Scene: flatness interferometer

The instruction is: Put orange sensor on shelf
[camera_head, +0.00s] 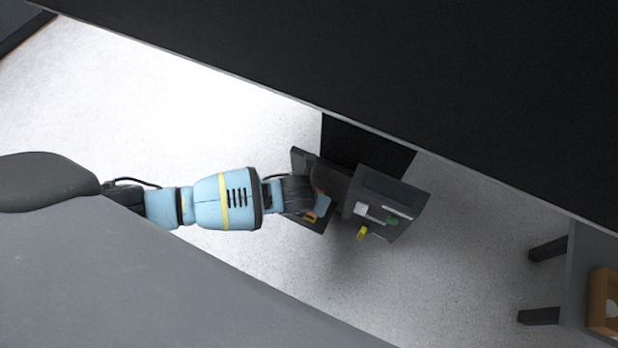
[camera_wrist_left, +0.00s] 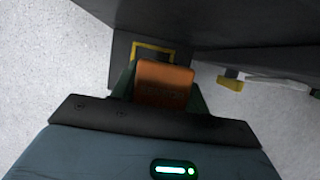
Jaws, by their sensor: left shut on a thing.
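In the left wrist view my left gripper (camera_wrist_left: 163,88) is shut on the orange sensor (camera_wrist_left: 163,84), a small orange block. Just beyond the sensor is a dark shelf surface (camera_wrist_left: 121,48) with a yellow square outline (camera_wrist_left: 152,46). I cannot tell whether the sensor touches the shelf. In the head view my left gripper (camera_head: 322,200) is over the dark shelf (camera_head: 300,160), partly under the raised dark panel beside it; the sensor is not clearly visible there. My right gripper is in neither view.
The dark panel (camera_head: 385,187) carries white and green parts, with a yellow part (camera_head: 362,232) at its lower edge. A large black surface (camera_head: 450,70) fills the upper right. A table (camera_head: 585,270) with a wooden box (camera_head: 603,300) stands at right. Pale floor (camera_head: 460,250) lies between.

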